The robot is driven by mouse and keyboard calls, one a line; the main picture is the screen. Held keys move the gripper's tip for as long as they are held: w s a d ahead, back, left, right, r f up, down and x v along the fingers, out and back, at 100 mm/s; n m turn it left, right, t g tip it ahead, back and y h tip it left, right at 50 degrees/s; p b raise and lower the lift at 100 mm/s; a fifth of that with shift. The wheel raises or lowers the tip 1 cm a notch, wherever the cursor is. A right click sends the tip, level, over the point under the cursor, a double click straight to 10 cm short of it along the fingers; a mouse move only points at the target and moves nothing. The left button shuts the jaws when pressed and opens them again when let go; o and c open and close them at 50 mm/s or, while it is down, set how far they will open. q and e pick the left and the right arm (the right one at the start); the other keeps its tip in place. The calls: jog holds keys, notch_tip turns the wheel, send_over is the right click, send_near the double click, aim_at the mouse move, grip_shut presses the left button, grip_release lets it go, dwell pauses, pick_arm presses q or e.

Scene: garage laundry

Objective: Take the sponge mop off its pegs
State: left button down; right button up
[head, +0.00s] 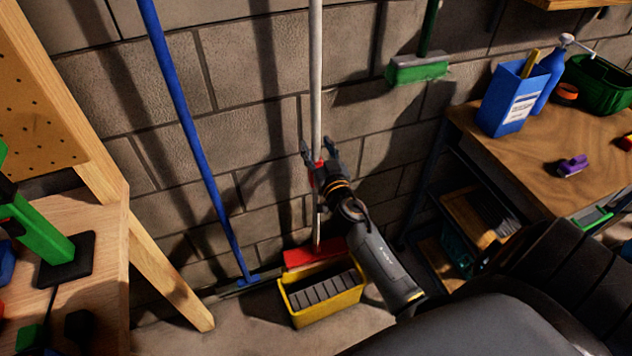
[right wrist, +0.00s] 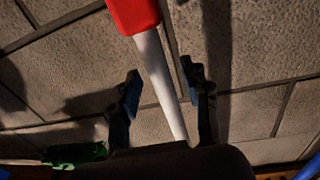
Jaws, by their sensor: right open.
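The sponge mop has a pale grey pole (head: 316,75), a red sleeve partway down and a wide red head (head: 312,255) low by the wall. It stands nearly upright along the block wall. My right gripper (head: 321,150) is open, with its fingers on either side of the pole just above the red sleeve. In the right wrist view the pole (right wrist: 164,85) runs between the two open fingers (right wrist: 162,90), with the red sleeve (right wrist: 133,14) at the top. I cannot tell if either finger touches it. The pegs are out of view. My left gripper is out of view.
A yellow bin (head: 322,299) stands in front of the mop head. A blue-handled tool (head: 188,125) leans left of it; a green brush (head: 417,69) hangs right. A wooden bench (head: 555,150) is at right, another worktop (head: 95,290) at left.

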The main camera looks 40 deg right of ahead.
jog(key=shift+x, duration=0.85)
grip_shut()
jog(key=shift+r, duration=0.15)
